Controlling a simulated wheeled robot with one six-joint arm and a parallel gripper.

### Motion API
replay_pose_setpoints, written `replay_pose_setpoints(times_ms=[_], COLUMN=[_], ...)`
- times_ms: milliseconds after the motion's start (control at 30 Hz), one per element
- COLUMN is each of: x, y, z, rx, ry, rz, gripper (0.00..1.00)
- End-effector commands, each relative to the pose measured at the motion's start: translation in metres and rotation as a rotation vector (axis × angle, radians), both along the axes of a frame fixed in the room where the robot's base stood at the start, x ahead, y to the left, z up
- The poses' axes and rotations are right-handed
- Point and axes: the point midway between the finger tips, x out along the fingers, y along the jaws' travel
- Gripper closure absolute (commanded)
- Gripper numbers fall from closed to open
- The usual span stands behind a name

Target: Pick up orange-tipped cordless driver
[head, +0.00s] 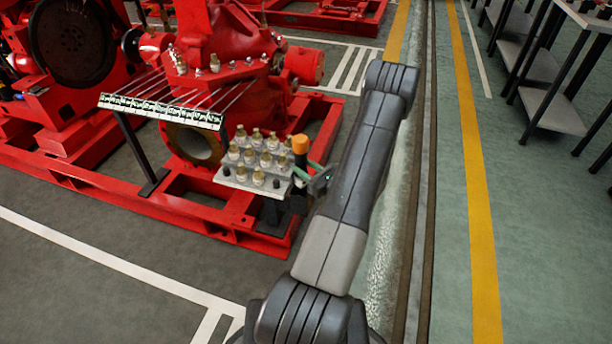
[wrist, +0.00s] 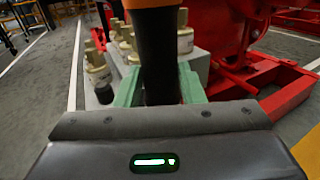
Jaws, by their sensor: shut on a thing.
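The orange-tipped cordless driver stands roughly upright at the right edge of a small grey stand; its orange tip (head: 300,144) is up and its dark body is below. In the wrist view its black shaft (wrist: 160,60) rises between the green fingers, with the orange part cut off at the top edge. My gripper (head: 322,174) reaches it from the right, and in the wrist view my gripper (wrist: 160,88) is shut on the shaft. The driver's lower end is hidden in the wrist view. I cannot tell whether it touches the stand.
The grey stand (head: 226,178) holds several brass fittings (head: 266,160) close beside the driver. A rack with thin rods (head: 160,110) stands to the left. The red pumpset frame (head: 190,225) lies behind and below. Green floor at the right is open, with grey shelving (head: 550,105) beyond.

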Motion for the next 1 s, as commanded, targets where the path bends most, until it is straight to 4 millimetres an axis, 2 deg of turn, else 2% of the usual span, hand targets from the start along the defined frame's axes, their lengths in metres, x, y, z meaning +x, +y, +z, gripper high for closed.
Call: replay_pose_setpoints(times_ms=[33, 1000], x=[0.0, 0.0], y=[0.0, 0.0], z=[0.014, 0.192], rx=[-0.001, -0.001], ry=[-0.005, -0.005], rz=[0.0, 0.0], gripper=[1.0, 1.0])
